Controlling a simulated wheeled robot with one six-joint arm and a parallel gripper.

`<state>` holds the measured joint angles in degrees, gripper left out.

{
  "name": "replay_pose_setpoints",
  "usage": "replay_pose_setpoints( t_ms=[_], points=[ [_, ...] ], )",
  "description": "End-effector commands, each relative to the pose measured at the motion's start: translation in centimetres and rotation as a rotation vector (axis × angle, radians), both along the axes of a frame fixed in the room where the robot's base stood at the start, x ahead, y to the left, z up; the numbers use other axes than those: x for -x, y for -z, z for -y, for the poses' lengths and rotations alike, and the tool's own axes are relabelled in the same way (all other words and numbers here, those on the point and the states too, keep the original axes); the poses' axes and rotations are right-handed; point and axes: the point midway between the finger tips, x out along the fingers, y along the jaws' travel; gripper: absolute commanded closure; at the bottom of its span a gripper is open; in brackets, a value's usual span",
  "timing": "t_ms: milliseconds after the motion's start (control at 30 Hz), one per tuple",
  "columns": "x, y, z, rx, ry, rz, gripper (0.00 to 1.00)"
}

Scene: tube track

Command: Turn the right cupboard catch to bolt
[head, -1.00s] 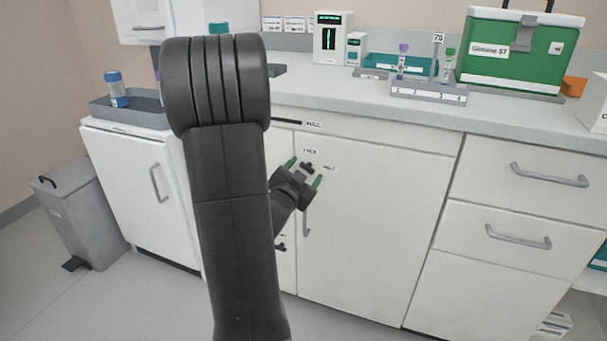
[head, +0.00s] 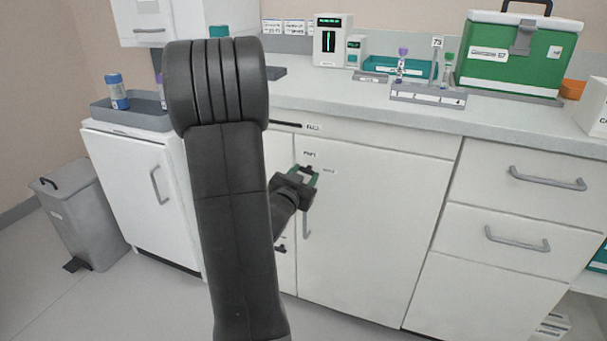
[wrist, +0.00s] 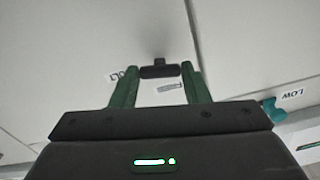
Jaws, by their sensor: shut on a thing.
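The right cupboard catch (head: 308,168) is a small dark piece near the top left corner of the white right cupboard door (head: 370,220). Two small labels sit beside it, one above (head: 309,154) and one to its right (head: 328,171). In the wrist view the catch (wrist: 160,71) shows as a dark crossbar with a short stub, lying across between the fingertips. My gripper (head: 306,172), with green fingers, is shut on the catch; it also shows in the wrist view (wrist: 160,72). My arm and gripper body partly hide the door in the head view.
A door handle (head: 307,226) hangs just below my gripper. Drawers with handles (head: 548,184) are at the right, and the worktop (head: 380,116) with a tube rack (head: 428,96) is above. A teal knob (wrist: 271,110) shows near my gripper in the wrist view. A grey bin (head: 85,220) stands left.

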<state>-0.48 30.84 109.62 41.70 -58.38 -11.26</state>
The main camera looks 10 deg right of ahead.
Motion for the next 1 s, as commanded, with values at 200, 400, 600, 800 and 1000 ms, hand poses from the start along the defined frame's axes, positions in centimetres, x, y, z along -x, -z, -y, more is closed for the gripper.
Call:
replay_pose_setpoints(
  t_ms=[200,400,600,800,1000],
  points=[
    [0.0,-0.1,-0.02,0.111,0.0,-0.076,0.81],
    [0.0,-0.03,-0.02,0.18,0.0,-0.123,0.81],
    [0.02,0.01,-0.01,0.209,0.0,-0.142,0.81],
    [0.01,0.03,-0.02,0.213,0.0,-0.145,0.81],
    [0.02,0.04,-0.01,0.213,0.0,-0.145,0.54]
  ],
)
